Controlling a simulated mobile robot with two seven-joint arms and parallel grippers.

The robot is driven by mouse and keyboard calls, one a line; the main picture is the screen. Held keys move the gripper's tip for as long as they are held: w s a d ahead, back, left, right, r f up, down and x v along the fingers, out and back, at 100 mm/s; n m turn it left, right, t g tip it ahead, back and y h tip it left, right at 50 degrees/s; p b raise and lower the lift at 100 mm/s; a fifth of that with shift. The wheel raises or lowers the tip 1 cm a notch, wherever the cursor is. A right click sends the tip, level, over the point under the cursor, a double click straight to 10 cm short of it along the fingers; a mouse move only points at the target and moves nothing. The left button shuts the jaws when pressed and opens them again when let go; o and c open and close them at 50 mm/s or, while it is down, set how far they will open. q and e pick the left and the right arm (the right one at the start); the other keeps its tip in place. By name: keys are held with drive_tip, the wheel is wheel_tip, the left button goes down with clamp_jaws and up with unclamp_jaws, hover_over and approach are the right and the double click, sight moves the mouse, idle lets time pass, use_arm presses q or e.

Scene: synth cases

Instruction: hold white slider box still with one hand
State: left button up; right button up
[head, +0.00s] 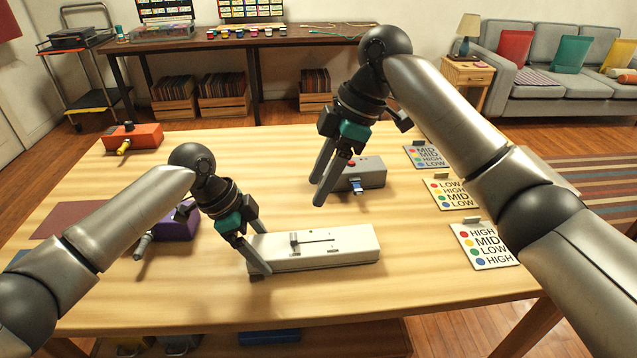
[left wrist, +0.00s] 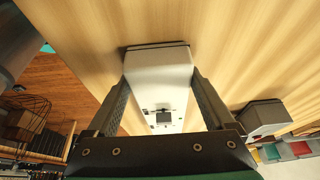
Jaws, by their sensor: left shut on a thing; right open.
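The white slider box (head: 340,247) lies on the wooden table in front of me, with a dark slider knob and slot on its top. It also shows in the left wrist view (left wrist: 158,80), between the two fingers. My left gripper (head: 258,270) is shut on the left end of the box, with one finger on each side. In the left wrist view the left gripper (left wrist: 160,95) has its fingers against the box's sides. My right gripper (head: 325,185) is open and empty, above the table behind the box and in front of a grey box.
The grey box (head: 362,174) with a red button and blue part stands behind the slider box. A purple box (head: 178,222) is at left, an orange box (head: 133,136) at far left. The table front is clear.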

use_arm(q)
drive_tip(key=o, duration=1.3)
drive_tip(key=v, duration=1.2)
wheel_tip(320, 180, up, 10)
drive_tip(key=p, duration=1.3)
